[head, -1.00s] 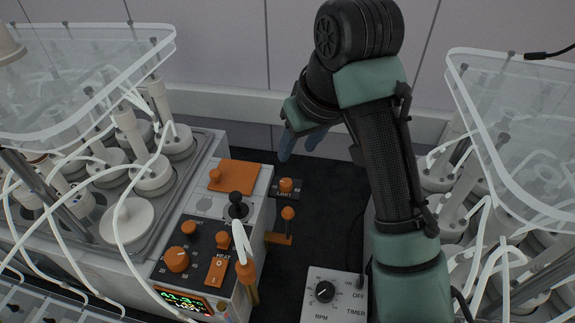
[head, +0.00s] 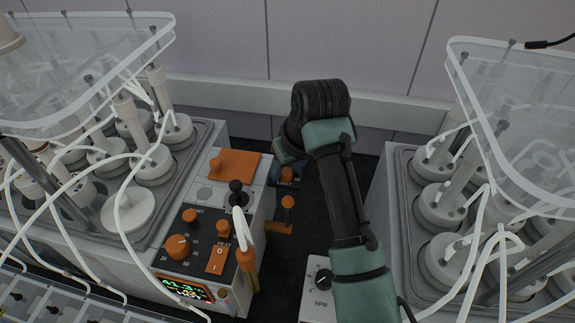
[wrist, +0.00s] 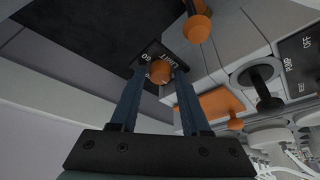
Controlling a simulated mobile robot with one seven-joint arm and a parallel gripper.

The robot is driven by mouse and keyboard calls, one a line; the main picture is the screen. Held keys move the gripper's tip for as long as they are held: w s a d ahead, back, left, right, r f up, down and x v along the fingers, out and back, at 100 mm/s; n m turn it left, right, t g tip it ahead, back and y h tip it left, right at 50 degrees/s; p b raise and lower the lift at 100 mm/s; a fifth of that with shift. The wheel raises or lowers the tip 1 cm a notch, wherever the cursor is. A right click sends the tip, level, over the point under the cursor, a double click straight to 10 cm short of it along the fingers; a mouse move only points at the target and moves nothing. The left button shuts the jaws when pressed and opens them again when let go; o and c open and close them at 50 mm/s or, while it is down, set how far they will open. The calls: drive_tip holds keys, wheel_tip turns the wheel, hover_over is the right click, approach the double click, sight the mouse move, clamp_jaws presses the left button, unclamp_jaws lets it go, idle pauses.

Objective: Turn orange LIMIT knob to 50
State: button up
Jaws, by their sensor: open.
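The orange LIMIT knob (wrist: 160,72) sits on a small black plate with white lettering, where "LIMIT" and "60" can be read in the wrist view. In the head view the knob (head: 287,174) is partly covered by my arm. My gripper (wrist: 159,77) is open, with one blue finger on each side of the knob in the wrist view. I cannot tell whether either finger touches it. The knob's pointer setting cannot be read. In the head view my gripper is mostly hidden behind my arm, close to the knob.
A white RPM box (head: 317,292) is nearer. Reactor racks flank both sides.

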clamp_jaws()
drive_tip(key=shift+a+r+m+p, duration=0.1)
drive_tip(key=shift+m+p, duration=0.2)
drive_tip(key=shift+p, duration=0.1)
drive_tip(key=m+p, duration=0.1)
drive_tip(key=m+h+p, duration=0.1)
drive_tip(key=p, duration=0.1)
drive_tip(key=shift+s+a+r+m, duration=0.1)
drive_tip(key=shift+r+m, duration=0.05)
drive_tip(key=shift+m, duration=0.25)
drive_tip(key=m+h+p, duration=0.2)
drive_tip(key=m+p, duration=0.1)
drive_tip(key=m, duration=0.2)
drive_tip(key=shift+a+p, duration=0.15)
drive_tip(key=shift+p, duration=0.2)
drive_tip(key=m+h, duration=0.1)
drive_tip(key=m, duration=0.3)
drive_tip(key=shift+a+f+m+h, duration=0.1)
drive_tip(key=shift+f+m+h, duration=0.1)
drive_tip(key=shift+m+h, duration=0.2)
drive_tip(key=shift+w+m+g+h+b, duration=0.15)
drive_tip(key=shift+m+g+h+b, duration=0.25)
drive_tip(key=shift+m, duration=0.7)
drive_tip(key=shift+w+m+g+h+b, duration=0.2)
drive_tip(key=shift+m+g, duration=0.3)
drive_tip(key=shift+m, duration=0.6)
